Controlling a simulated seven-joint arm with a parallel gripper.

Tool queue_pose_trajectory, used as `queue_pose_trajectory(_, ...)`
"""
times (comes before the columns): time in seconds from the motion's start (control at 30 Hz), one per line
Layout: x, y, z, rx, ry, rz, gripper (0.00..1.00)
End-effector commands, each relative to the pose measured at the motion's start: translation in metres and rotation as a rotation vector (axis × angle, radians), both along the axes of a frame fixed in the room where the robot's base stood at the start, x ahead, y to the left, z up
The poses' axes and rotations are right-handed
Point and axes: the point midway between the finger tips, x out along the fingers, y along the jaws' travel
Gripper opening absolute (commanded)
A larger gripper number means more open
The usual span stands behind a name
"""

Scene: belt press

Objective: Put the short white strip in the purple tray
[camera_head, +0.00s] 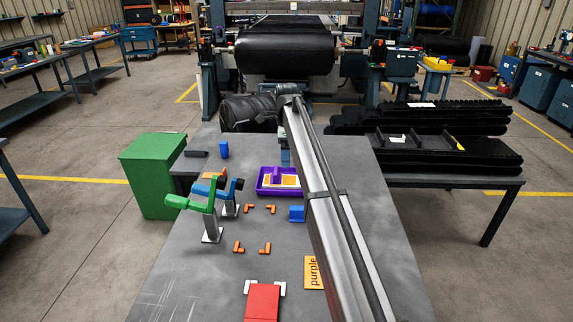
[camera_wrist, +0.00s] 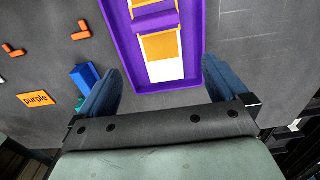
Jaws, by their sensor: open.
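The purple tray (camera_head: 260,190) lies on the grey table, partly hidden behind my arm in the head view. In the wrist view the tray (camera_wrist: 196,75) fills the upper middle, with a purple bar across it. Inside it are orange patches and a white piece (camera_wrist: 166,70) at the near end; I cannot tell whether this is the short white strip or part of the tray's lining. My gripper (camera_wrist: 162,67) is open, its two blue fingers apart, above the tray's near end. Nothing shows held between them. In the head view the gripper is mostly hidden by my arm.
An orange card marked "purple" (camera_head: 313,272), a blue block (camera_head: 296,214), and small orange corner pieces (camera_head: 265,249) lie on the table. A red block (camera_head: 263,303) is in front. The left front table is clear.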

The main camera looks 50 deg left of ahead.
Motion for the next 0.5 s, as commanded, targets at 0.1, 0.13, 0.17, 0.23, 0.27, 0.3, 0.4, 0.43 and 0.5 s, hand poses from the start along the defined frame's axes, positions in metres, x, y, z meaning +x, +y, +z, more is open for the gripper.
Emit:
queue_pose_trajectory(0.1, 0.0, 0.0, 0.013, 0.0, 0.0, 0.0, 1.0)
queue_pose_trajectory(0.13, 0.0, 0.0, 0.015, 0.0, 0.0, 0.0, 1.0)
queue_pose_trajectory(0.17, 0.0, 0.0, 0.017, 0.0, 0.0, 0.0, 1.0)
queue_pose_trajectory(0.23, 0.0, 0.0, 0.02, 0.0, 0.0, 0.0, 1.0)
queue_pose_trajectory(0.27, 0.0, 0.0, 0.021, 0.0, 0.0, 0.0, 1.0)
queue_pose_trajectory(0.3, 0.0, 0.0, 0.022, 0.0, 0.0, 0.0, 1.0)
queue_pose_trajectory(0.4, 0.0, 0.0, 0.023, 0.0, 0.0, 0.0, 1.0)
queue_pose_trajectory(0.43, 0.0, 0.0, 0.023, 0.0, 0.0, 0.0, 1.0)
queue_pose_trajectory(0.5, 0.0, 0.0, 0.023, 0.0, 0.0, 0.0, 1.0)
